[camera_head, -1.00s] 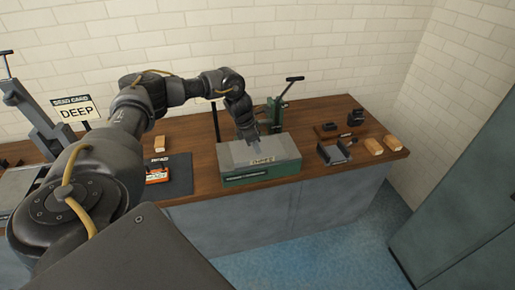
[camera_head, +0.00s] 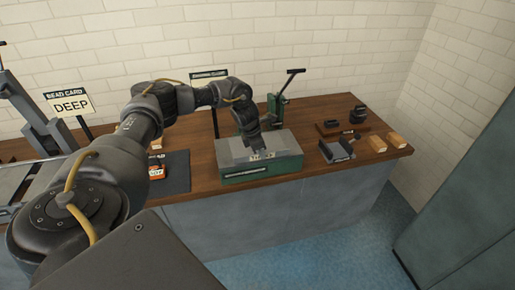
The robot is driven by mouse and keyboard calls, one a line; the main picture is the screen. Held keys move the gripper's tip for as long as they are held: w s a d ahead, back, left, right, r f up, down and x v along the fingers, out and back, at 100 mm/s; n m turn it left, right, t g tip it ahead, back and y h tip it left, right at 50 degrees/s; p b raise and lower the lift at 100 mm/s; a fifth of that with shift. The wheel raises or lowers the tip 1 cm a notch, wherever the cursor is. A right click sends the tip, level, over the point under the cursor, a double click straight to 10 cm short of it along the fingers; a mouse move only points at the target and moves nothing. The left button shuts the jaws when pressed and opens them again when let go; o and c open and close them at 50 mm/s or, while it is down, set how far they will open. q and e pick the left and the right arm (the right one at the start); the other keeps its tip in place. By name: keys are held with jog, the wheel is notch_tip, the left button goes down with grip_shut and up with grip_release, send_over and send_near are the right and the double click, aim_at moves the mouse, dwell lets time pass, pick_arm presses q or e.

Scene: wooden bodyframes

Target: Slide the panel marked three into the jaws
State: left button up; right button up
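A green box (camera_head: 285,167) with a grey top (camera_head: 286,143) stands on the bench's middle front edge. A small pale label (camera_head: 262,156) with dark lettering lies near the front of the grey top; it is too small and too covered to read. My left gripper (camera_head: 257,148) points down at the grey top, right behind the label. Its fingers are too small and dark to tell whether they are open or shut, or touching anything. I cannot make out a panel clearly marked three. My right gripper is not in view.
A green clamp-like tool with a lever (camera_head: 280,103) stands behind the box. A dark open tray (camera_head: 337,152) and wooden blocks (camera_head: 376,144) are on the right. An orange item lies on a dark mat (camera_head: 178,174). A sign reading DEEP (camera_head: 71,104) stands left.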

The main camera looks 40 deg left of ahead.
pick_arm(q)
grip_shut()
jog(key=shift+w+a, duration=0.1)
jog(key=shift+a, duration=0.1)
jog(key=shift+w+a+b, duration=0.45)
jog(key=shift+a+b, duration=0.1)
jog(key=shift+a, duration=0.1)
jog(key=shift+w+a+b, duration=0.45)
jog(key=shift+a+b, duration=0.1)
jog(key=shift+a, duration=0.05)
jog(key=shift+w+a, duration=0.2)
jog(key=shift+a, duration=0.1)
jog(key=shift+w+a+b, duration=0.15)
jog(key=shift+a+b, duration=0.05)
jog(key=shift+b, duration=0.2)
jog(key=shift+w+a+b, duration=0.4)
jog(key=shift+a, duration=0.2)
jog(key=o, duration=0.6)
grip_release()
jog(key=shift+o, duration=0.4)
